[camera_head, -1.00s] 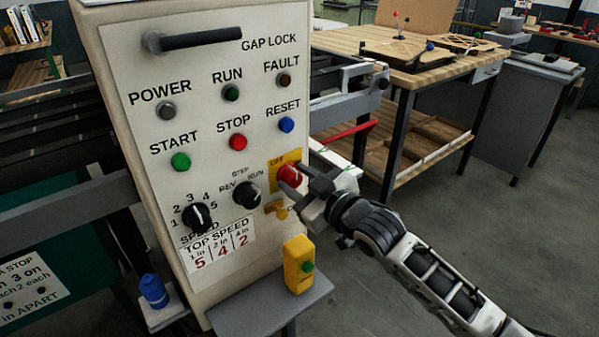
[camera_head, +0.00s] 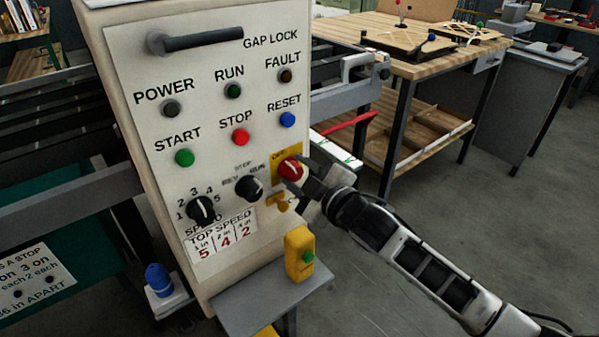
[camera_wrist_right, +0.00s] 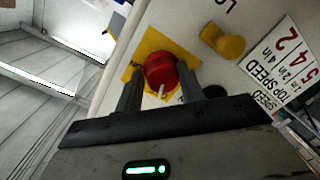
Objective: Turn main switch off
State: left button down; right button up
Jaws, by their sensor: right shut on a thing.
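The main switch is a red rotary knob (camera_head: 291,168) on a yellow plate (camera_head: 279,160) at the lower right of the white control panel. A white mark shows on the knob, and part of the word "OFF" shows on the plate. My right gripper (camera_head: 299,178) reaches in from the right and is shut on the red knob. In the right wrist view the red knob (camera_wrist_right: 161,72) sits between the two dark fingers (camera_wrist_right: 168,88), one on each side. The fingers hide part of the knob and plate. My left gripper is not in view.
A yellow tab (camera_head: 278,203) sits just below the knob. A black selector knob (camera_head: 249,188) is to its left. A yellow box with a green button (camera_head: 299,250) stands on a grey shelf (camera_head: 240,300) below. A wooden workbench (camera_head: 420,50) stands behind at the right.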

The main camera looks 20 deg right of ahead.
jog(key=shift+s+a+f, duration=0.15)
jog(key=shift+a+f, duration=0.05)
jog(key=shift+f, duration=0.05)
jog(key=o, duration=0.9)
jog(key=shift+r, duration=0.1)
jog(key=shift+b+v, duration=1.25)
jog(key=shift+v, duration=6.7)
jog(key=s+a+f+m+g+h, duration=0.1)
jog(key=s+a+f+m+g, duration=0.1)
jog(key=f, duration=0.6)
jog(key=s+a+f+m+g+h, duration=0.1)
jog(key=s+f+m, duration=0.3)
jog(key=f, duration=0.5)
jog(key=s+a+f+m+g+h, duration=0.1)
jog(key=s+f+m, duration=0.3)
jog(key=f, duration=0.4)
jog(key=shift+a+f+m+g, duration=0.15)
jog(key=shift+a+f+g, duration=0.05)
jog(key=shift+a+g, duration=0.25)
jog(key=shift+a+f+m+g, duration=0.15)
jog(key=shift+a+f+g, duration=0.05)
jog(key=shift+a+g, duration=0.25)
